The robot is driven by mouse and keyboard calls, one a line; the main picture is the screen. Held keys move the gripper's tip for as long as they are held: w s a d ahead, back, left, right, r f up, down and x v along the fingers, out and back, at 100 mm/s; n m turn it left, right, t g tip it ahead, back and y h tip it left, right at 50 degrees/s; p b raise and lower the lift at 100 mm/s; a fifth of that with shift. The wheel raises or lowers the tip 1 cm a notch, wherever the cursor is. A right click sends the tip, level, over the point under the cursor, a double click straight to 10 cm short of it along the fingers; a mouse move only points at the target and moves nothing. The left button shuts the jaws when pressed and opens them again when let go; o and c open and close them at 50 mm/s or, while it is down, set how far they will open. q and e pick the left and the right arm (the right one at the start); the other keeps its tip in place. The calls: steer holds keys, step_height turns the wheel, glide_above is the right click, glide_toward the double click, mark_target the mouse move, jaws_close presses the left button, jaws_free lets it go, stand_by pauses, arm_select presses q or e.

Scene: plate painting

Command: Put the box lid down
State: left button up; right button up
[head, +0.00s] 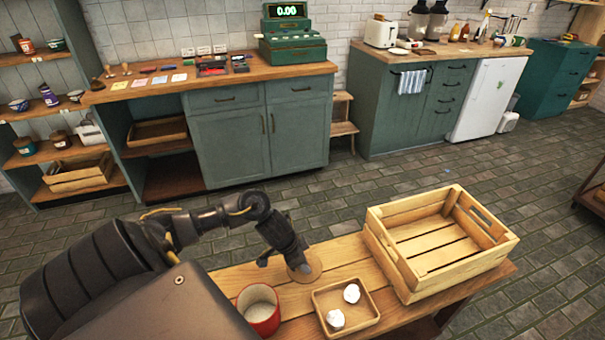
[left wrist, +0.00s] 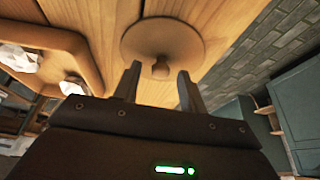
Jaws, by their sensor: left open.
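The box lid (head: 310,263) is a round wooden disc lying on the wooden table, behind the small tray. In the left wrist view the lid (left wrist: 150,38) shows with its small round knob (left wrist: 161,70) facing my gripper. My left gripper (head: 285,262) is just beside the lid in the head view. In the left wrist view its fingers (left wrist: 159,82) are apart, with the knob just beyond the gap between their tips. Nothing is held. I cannot tell whether a finger touches the lid. My right gripper is not in view.
A red cup (head: 259,318) with pale contents stands at the table's front left. A small wooden tray (head: 368,322) holds two white lumps (head: 351,293). A large empty slatted crate (head: 440,245) fills the right of the table (head: 345,252). Counters stand well behind.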

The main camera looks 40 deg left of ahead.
arm_select(q)
steer(key=p+v, duration=0.2)
steer(key=v, duration=0.9)
steer(key=shift+r+p, duration=0.3)
steer(key=shift+s, duration=0.1)
